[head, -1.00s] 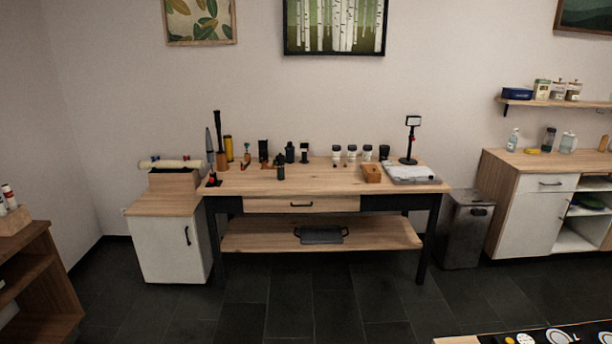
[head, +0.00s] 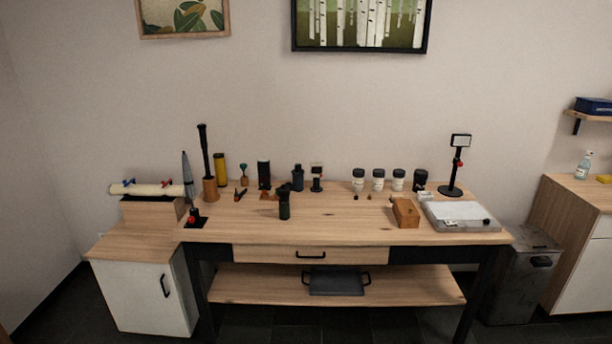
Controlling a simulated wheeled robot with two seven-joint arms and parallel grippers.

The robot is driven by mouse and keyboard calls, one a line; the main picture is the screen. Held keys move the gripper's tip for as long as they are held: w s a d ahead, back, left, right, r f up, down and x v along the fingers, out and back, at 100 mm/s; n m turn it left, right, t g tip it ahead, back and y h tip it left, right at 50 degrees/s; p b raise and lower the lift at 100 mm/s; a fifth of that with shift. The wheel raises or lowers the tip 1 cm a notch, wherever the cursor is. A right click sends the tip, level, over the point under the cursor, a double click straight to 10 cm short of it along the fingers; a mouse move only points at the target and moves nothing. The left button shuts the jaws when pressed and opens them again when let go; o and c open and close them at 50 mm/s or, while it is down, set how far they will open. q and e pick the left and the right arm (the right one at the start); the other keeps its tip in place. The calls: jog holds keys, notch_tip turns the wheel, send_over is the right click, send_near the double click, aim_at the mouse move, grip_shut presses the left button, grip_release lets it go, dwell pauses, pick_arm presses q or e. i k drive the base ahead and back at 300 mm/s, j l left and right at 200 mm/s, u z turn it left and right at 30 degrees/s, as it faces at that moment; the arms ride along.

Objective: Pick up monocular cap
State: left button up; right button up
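The wooden table (head: 330,228) stands ahead with many small items on top. A dark upright cylinder (head: 284,206) near the front middle looks like the monocular. A second dark cylinder (head: 298,178) stands behind it to the right and has a similar shape. I cannot tell which part or small piece is the monocular cap at this distance. Small dark pieces lie near the white-and-black jars (head: 378,180). Neither of my grippers is in view.
A wooden box (head: 405,212) and a pale tray (head: 462,216) sit at the table's right, before a black stand (head: 454,168). A tall holder (head: 209,188) stands left. A white cabinet (head: 140,290) and a grey bin (head: 516,285) flank the table. The table's front middle is clear.

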aim_at(283, 191)
jog(key=i, duration=1.7)
